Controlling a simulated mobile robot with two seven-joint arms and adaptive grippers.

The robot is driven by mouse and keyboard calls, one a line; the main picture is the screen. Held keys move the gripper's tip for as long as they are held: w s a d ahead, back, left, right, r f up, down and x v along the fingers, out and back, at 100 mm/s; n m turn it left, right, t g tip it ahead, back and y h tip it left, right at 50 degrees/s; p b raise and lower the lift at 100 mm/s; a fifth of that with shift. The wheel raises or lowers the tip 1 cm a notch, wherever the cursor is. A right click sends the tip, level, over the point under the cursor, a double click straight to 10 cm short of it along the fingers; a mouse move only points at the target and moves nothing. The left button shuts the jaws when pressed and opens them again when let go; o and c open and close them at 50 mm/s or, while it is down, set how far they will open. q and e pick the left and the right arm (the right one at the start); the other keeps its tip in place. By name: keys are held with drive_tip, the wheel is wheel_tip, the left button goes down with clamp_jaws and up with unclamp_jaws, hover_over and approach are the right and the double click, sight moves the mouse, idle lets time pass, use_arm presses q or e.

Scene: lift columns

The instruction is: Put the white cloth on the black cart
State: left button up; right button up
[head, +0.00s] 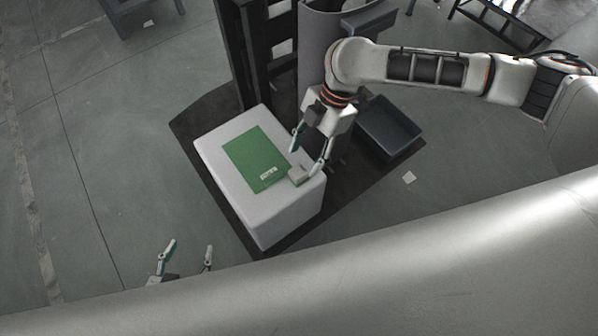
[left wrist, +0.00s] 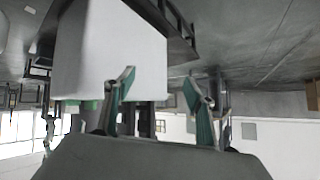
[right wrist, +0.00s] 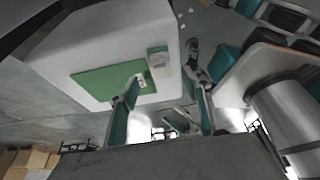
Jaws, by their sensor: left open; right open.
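A small pale folded cloth (head: 299,175) lies on top of a white block-shaped stand (head: 232,205), beside a green mat (head: 252,160). My left gripper (head: 189,247) is open and empty, low in front of the stand. A dark tray (head: 388,128), possibly part of the black cart, is right of the stand; I cannot tell for sure.
A dark upright frame (head: 238,60) and a grey column (head: 315,50) rise behind the stand. A dark base (head: 195,122) spreads under it. The floor at left is clear.

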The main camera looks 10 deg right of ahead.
sight(300, 171)
drive_tip(key=b+x, duration=0.1)
drive_tip(key=x, duration=0.5)
drive_tip(key=shift+s+f+b, duration=0.1)
drive_tip(key=shift+f+b, duration=0.15)
drive_tip(key=shift+b, duration=0.15)
drive_tip(key=shift+r, duration=0.1)
drive_tip(key=c, duration=1.3)
